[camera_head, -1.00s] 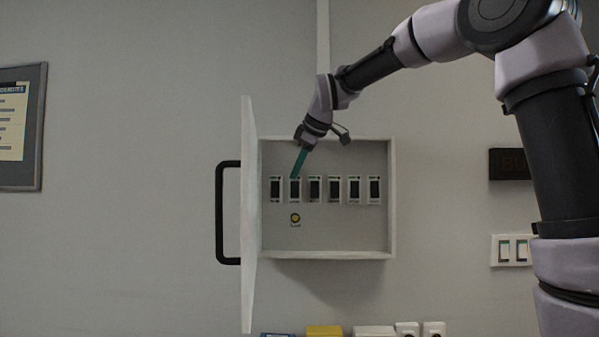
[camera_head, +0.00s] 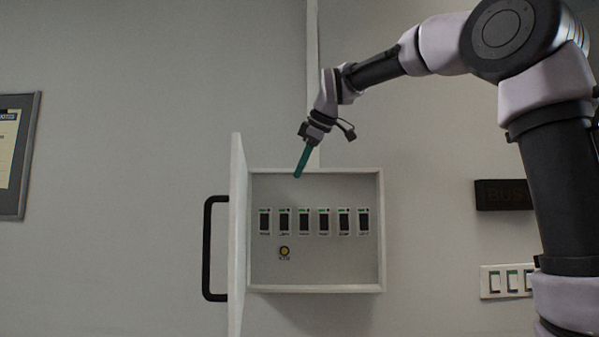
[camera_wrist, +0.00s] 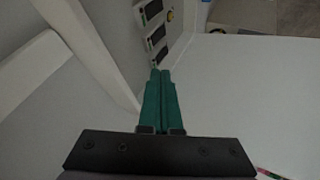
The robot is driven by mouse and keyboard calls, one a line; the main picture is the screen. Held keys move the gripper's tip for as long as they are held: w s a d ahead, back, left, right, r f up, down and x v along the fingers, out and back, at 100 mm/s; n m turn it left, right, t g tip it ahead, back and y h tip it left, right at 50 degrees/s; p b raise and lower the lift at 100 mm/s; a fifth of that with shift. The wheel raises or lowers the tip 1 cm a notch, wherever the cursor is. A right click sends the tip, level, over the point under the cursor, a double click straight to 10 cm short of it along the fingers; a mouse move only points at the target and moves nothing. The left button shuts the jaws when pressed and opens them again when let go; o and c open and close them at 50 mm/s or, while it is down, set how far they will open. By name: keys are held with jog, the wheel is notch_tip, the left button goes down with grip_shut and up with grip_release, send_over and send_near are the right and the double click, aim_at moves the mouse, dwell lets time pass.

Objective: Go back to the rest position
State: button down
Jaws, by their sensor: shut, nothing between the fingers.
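My gripper (camera_head: 298,174) has green fingers and points down and slightly left. It hangs in front of the top edge of the open wall box (camera_head: 380,235), above the row of breaker switches. In the wrist view my gripper (camera_wrist: 160,75) has its two green fingers together with nothing between them. Several dark switches (camera_head: 304,222) sit in a row inside the box, with a yellow round button (camera_head: 284,252) below them. Some of the switches (camera_wrist: 153,38) show beyond the fingertips in the wrist view.
The box's door (camera_head: 237,235) stands open to the left, with a black handle (camera_head: 207,248). At right on the wall are a dark sign (camera_head: 503,195) and a panel of white switches (camera_head: 508,282). A framed notice (camera_head: 14,155) hangs at far left.

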jog(key=shift+d, duration=0.1)
jog(key=s+d+f+m+t+h, duration=0.1)
jog(key=s+d+f+m+h, duration=0.1)
jog(key=s+d+f+m, duration=1.8)
jog(key=s+d+f, duration=0.1)
jog(key=s+d, duration=0.2)
jog(key=shift+s+d+f+h, duration=0.2)
jog(key=shift+f+h, duration=0.05)
jog(key=shift+h, duration=0.05)
